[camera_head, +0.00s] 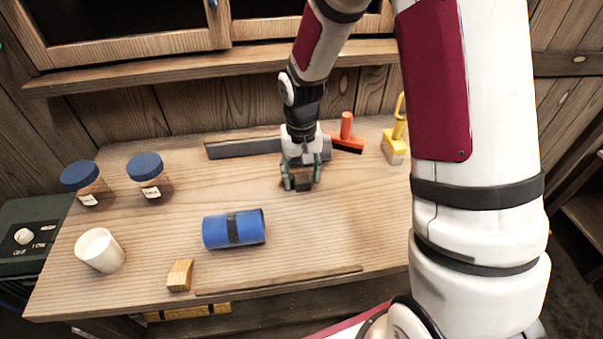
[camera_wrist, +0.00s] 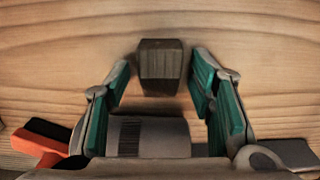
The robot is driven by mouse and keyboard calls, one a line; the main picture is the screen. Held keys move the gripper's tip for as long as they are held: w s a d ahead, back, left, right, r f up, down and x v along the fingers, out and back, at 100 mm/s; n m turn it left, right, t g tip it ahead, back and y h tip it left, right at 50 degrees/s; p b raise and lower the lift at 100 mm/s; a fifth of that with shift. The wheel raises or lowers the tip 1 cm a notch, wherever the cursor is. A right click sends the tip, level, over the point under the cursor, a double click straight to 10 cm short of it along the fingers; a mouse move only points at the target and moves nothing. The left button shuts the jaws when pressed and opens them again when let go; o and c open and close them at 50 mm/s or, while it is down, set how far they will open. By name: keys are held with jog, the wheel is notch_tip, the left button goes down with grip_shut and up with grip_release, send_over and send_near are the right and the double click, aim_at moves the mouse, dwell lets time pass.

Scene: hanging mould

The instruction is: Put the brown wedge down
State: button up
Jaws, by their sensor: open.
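The brown wedge (camera_head: 304,184) is a small dark brown block on the wooden table, below my gripper (camera_head: 302,181). In the wrist view the brown wedge (camera_wrist: 161,66) sits between the tips of my gripper (camera_wrist: 160,82), with bare wood showing on both sides of it. The green-padded fingers are spread and do not touch it in that view. It appears to rest on the tabletop. In the head view my fingers partly hide it.
A long grey bar (camera_head: 240,148) and an orange brush (camera_head: 347,136) lie behind; a yellow-handled brush (camera_head: 396,142) is right. A blue roll (camera_head: 233,229), pale wooden wedge (camera_head: 180,275), white cup (camera_head: 100,250) and two blue-lidded jars (camera_head: 150,178) are left. Wood right of my gripper is clear.

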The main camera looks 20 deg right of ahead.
aim_at(301, 175)
notch_tip(301, 175, up, 12)
jog(key=f, duration=0.1)
jog(key=s+r+n+t, duration=0.1)
jog(key=s+r+t, duration=0.1)
jog(key=s+r, duration=0.9)
jog(key=s+r+n+t, duration=0.1)
jog(key=s+r+t, duration=0.1)
jog(key=s, duration=0.9)
jog(key=shift+s+d+r+t, duration=0.2)
jog(key=shift+r+t, duration=0.2)
jog(key=shift+r, duration=0.3)
